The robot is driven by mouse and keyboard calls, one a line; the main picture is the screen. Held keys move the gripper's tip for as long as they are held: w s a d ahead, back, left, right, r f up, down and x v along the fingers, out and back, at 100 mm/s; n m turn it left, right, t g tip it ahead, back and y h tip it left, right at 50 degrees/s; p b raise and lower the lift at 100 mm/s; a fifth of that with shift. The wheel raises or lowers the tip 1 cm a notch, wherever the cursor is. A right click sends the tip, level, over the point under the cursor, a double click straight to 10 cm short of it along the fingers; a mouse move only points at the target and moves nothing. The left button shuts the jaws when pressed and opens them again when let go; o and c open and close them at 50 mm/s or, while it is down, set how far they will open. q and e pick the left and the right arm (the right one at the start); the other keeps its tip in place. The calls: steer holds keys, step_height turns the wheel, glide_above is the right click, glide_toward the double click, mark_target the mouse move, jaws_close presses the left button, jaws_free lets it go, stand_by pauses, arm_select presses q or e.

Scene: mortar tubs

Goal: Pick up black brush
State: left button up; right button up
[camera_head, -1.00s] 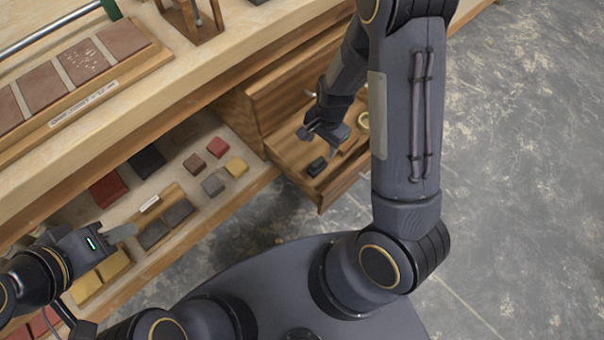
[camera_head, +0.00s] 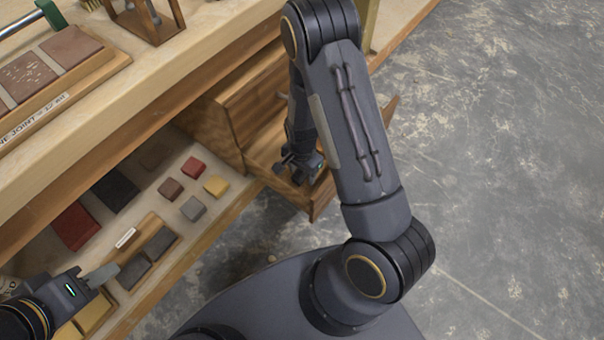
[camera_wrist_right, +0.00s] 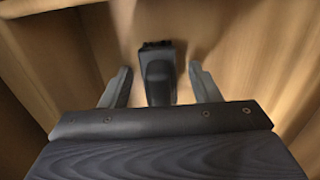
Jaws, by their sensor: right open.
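The black brush (camera_wrist_right: 158,75) lies in the open wooden drawer (camera_head: 262,150), seen in the right wrist view. It sits between the two spread grey fingers of my right gripper (camera_wrist_right: 160,88), with gaps on both sides. In the head view my right gripper (camera_head: 298,176) is down in the drawer and hides the brush. My left gripper (camera_head: 103,276) is at the lower left, over the shelf of samples and away from the drawer. Whether its fingers are apart is unclear.
The wooden drawer walls (camera_wrist_right: 215,30) stand close around my right gripper. The lower shelf holds several coloured blocks, including a yellow one (camera_head: 216,186) and a dark red one (camera_head: 75,226). The workbench top (camera_head: 150,80) is above. Grey floor (camera_head: 500,150) is open at the right.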

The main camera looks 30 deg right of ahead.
steer(key=shift+r, duration=0.1)
steer(key=c, duration=1.1)
step_height(320, 180, up, 10)
steer(key=p, duration=0.4)
steer(key=o, duration=0.5)
steer(key=c, duration=0.4)
steer(key=shift+r+p, duration=0.1)
steer(key=shift+p, duration=0.2)
